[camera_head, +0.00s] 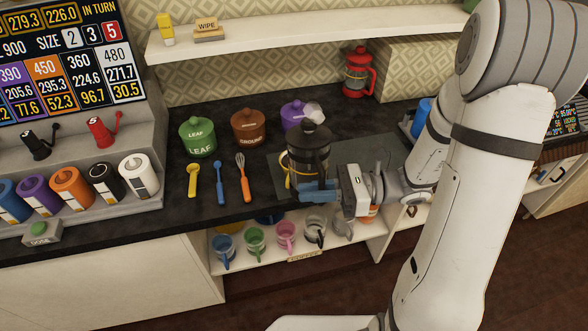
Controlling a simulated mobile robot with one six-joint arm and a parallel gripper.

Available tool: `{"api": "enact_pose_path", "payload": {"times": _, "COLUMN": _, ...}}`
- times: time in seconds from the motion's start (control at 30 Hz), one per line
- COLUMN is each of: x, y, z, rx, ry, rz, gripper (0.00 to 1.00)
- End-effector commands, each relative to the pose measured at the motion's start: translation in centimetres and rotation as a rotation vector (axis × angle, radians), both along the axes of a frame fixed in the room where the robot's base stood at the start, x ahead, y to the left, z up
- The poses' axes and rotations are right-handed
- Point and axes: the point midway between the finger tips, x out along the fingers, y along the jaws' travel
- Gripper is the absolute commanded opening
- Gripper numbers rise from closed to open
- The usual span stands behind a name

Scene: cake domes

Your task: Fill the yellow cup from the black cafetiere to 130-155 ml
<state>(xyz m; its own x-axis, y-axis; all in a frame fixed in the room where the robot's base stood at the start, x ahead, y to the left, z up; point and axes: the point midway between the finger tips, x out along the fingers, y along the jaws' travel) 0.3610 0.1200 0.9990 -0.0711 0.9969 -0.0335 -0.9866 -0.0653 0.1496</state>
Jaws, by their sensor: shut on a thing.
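The black cafetiere (309,150), with a black lid and a see-through body, is upright at the middle of the dark counter. My gripper (319,190), with blue fingers, is shut on the cafetiere from its right front side. I cannot tell whether the base of the cafetiere touches the surface below. A thin yellow curve (286,178) shows at the left edge of the cafetiere. It may be part of the yellow cup, but the rest is hidden behind the cafetiere and my gripper. No liquid level can be read.
Green (198,138), brown (248,127) and purple (292,114) canisters stand behind. Yellow, blue and orange utensils (218,182) lie left. A red cafetiere (358,73) stands at the back. Several mugs (285,236) sit on the shelf below. A grey mat (362,153) lies partly clear.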

Motion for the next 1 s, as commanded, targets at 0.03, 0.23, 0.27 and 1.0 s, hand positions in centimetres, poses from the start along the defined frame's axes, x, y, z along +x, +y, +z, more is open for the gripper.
{"api": "enact_pose_path", "payload": {"times": 0.03, "x": -0.1, "y": 0.0, "z": -1.0, "rx": 0.015, "ry": -0.059, "rz": -0.001, "gripper": 0.0}}
{"api": "enact_pose_path", "payload": {"times": 0.23, "x": 0.0, "y": 0.0, "z": -2.3, "rx": 0.044, "ry": -0.158, "rz": 0.0, "gripper": 0.0}}
{"api": "enact_pose_path", "payload": {"times": 0.27, "x": 0.0, "y": 0.0, "z": -2.2, "rx": 0.045, "ry": -0.162, "rz": 0.0, "gripper": 0.0}}
{"api": "enact_pose_path", "payload": {"times": 1.0, "x": -3.9, "y": -1.2, "z": 0.4, "rx": 0.044, "ry": -0.164, "rz": -0.001, "gripper": 0.0}}
